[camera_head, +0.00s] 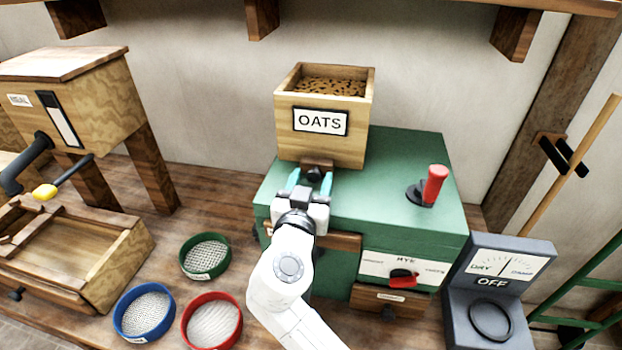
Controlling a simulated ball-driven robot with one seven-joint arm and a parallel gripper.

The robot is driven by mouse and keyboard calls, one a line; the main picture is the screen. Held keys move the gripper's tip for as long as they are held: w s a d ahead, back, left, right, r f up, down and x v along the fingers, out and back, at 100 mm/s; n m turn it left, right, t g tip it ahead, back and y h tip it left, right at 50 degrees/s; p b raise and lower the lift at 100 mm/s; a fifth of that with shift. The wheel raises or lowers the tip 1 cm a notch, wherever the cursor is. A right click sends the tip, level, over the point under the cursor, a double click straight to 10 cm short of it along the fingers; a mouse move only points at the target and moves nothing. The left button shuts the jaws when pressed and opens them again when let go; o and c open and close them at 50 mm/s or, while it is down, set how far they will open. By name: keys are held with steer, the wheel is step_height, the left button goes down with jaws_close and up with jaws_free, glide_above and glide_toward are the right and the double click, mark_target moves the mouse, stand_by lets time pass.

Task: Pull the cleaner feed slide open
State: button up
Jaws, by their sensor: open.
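The cleaner is a green box (395,172) on the wooden bench, with a wooden hopper (291,145) labelled OATS on top, holding grain. At the foot of the hopper's front is the brown wooden feed slide (318,162) with a dark knob (315,173). My gripper (310,181) is open, its teal fingertips on the left and right of the knob. I cannot tell whether the fingers touch it. My gripper and arm hide part of the box's front.
A red-handled lever (433,186) stands on the green top at right. The front has a RYE dial with a red pointer (403,280) and a drawer (385,299) below. Green (206,258), blue (144,312) and red (212,322) sieves lie left. A grey meter (503,268) reads OFF.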

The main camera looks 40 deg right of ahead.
steer(key=shift+c, duration=0.5)
jaws_close()
